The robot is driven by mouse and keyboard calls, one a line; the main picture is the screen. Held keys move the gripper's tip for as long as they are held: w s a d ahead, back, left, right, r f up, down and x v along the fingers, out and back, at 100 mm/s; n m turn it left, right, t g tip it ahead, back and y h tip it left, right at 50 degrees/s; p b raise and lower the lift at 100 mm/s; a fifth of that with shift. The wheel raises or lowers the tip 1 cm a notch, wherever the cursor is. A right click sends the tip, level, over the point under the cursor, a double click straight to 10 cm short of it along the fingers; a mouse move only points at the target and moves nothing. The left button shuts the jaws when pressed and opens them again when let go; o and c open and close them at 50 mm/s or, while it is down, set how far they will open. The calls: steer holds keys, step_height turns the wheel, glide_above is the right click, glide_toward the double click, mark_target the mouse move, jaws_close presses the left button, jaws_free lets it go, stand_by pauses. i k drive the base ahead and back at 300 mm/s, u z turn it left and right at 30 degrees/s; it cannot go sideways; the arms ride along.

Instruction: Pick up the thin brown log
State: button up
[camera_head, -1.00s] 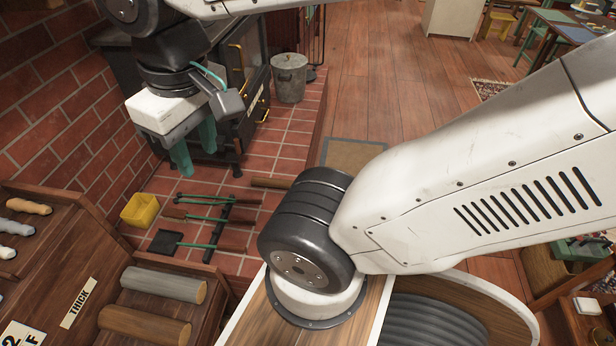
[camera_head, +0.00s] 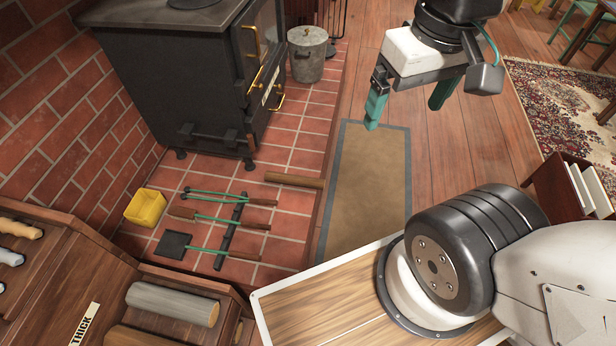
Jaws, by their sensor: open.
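A thin brown log (camera_head: 293,180) lies on the red tiled hearth, near its right edge and just beyond the fire tools. My gripper (camera_head: 408,104) is at the upper right, raised above the floor and the tan mat, with its two green fingers apart and nothing between them. It is to the right of the thin log and clear of it. Nothing covers the log. On the wooden rack at the lower left lie a thick grey log (camera_head: 172,304) and a thick brown log (camera_head: 150,340), partly cut off by the frame, by a "THICK" label (camera_head: 85,324).
Fire tools (camera_head: 222,222) lie on the tiles left of the thin log, near a yellow bin (camera_head: 146,208). A black stove (camera_head: 190,80) and metal bucket (camera_head: 307,52) stand behind. The tan mat (camera_head: 370,175) is clear. A small crate (camera_head: 568,190) stands at right.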

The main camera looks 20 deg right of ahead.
mark_target(280, 178)
steer(key=k, duration=0.5)
steer(key=z, duration=1.3)
steer(key=i, duration=2.1)
steer(key=u, duration=3.1)
